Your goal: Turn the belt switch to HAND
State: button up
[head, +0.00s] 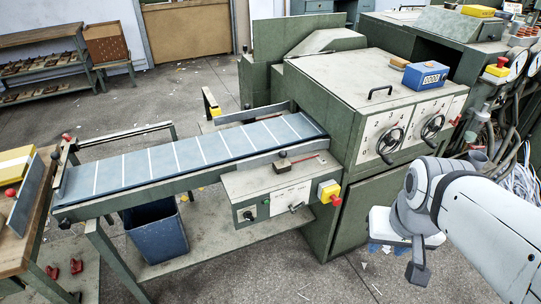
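A grey-green control box (282,186) sits at the front side of the machine, below the striped belt (185,157). On its front face is a small dark rotary switch (248,215) on a light plate. A green button (266,202) is beside it, and a dark lever-like knob (296,207) sits further right. I cannot read the labels, so I cannot tell which one is the belt switch or where it points. My gripper (418,272) hangs at lower right, well apart from the box. Its fingers are not clear enough to tell open from shut.
A red stop button on a yellow housing (330,193) sticks out at the box's right end. Two handwheels (390,143) are on the machine's front panel. A blue bin (157,235) stands under the belt. Cables (515,165) hang at right. Floor in front is mostly clear.

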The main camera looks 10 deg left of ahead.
aim_at(248, 215)
jog(key=u, duration=1.4)
jog(key=k, duration=0.9)
jog(key=z, duration=0.25)
